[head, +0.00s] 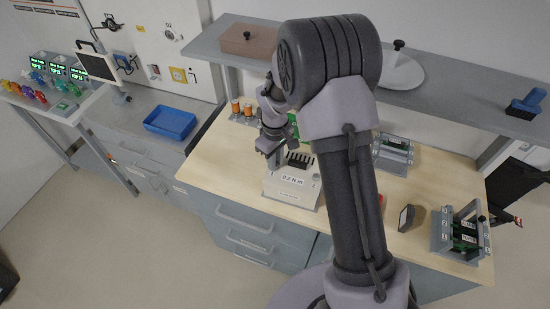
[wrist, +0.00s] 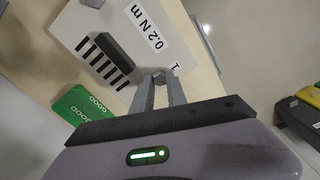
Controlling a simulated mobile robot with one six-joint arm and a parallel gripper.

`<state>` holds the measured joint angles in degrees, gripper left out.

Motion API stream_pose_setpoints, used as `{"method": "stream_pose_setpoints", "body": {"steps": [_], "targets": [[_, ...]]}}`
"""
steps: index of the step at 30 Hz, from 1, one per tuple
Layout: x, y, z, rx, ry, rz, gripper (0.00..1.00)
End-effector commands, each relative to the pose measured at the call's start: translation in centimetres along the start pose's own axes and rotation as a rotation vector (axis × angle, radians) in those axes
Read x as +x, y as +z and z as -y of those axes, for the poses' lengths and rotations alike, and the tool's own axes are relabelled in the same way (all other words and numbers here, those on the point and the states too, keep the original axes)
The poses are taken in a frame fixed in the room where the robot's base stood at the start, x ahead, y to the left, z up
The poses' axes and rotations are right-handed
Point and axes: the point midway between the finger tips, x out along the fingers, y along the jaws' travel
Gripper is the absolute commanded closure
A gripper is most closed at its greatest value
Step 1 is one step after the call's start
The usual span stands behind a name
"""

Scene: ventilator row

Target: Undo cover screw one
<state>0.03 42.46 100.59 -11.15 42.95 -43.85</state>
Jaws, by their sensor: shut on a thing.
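The ventilator box (head: 290,190) is white, with dark slots and a "0.2 N m" label, and stands at the left part of the wooden bench. It also shows in the wrist view (wrist: 95,22). My gripper (head: 272,158) is over the box's left side in the head view. In the wrist view my gripper (wrist: 159,80) has its two fingers shut on the small grey head of cover screw one (wrist: 158,72), beside a label "1". The screw's shaft is hidden. A dark bar (wrist: 113,48) lies by the slots.
A green board (wrist: 80,103) lies beside the box. Orange-topped containers (head: 241,107) stand behind it. Metal fixtures (head: 393,152) and a holder with a green board (head: 464,236) stand to the right. A grey shelf (head: 450,98) overhangs the bench. A blue tray (head: 170,122) sits left.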

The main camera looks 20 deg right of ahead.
Motion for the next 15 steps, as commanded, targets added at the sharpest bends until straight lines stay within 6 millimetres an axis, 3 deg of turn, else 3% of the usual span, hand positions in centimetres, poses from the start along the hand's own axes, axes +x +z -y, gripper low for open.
{"method": "stream_pose_setpoints", "body": {"steps": [15], "targets": [[-0.14, -0.09, -0.05, -0.27, 0.002, -0.002, 1.0]]}}
